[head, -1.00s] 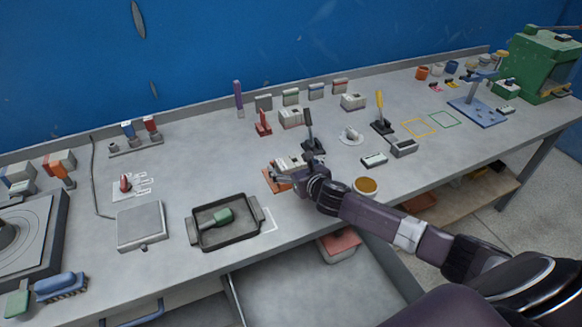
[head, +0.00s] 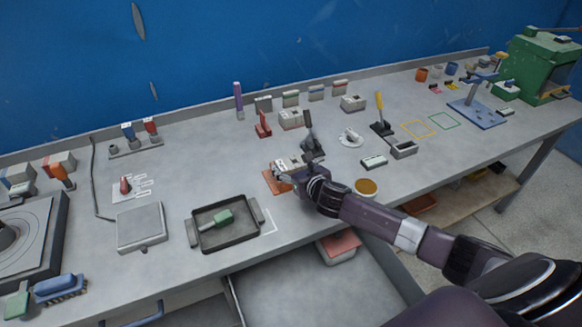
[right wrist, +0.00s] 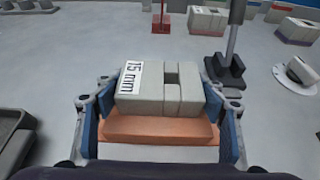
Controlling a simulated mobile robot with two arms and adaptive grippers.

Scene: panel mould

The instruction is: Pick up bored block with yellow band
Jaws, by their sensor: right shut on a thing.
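A pale grey block (right wrist: 150,101) with a white "15 mm" label and a slot across its top is between the fingers of my right gripper (right wrist: 160,108). The gripper is shut on its two ends. In the head view the block (head: 283,165) is at the front middle of the bench, partly hidden by my right gripper (head: 291,173). An orange-brown pad (right wrist: 160,146) is directly under it; I cannot tell whether they touch. I see no yellow band or bore on the held block from these angles. My left gripper is not in view.
A dark tray (head: 248,237) with a green-handled tool (head: 217,221) lies to the left. A round amber-filled dish (head: 366,187) is close to my right wrist. A black upright tool (head: 311,135) stands just behind. Several banded blocks line the back. Clear bench lies left of the pad.

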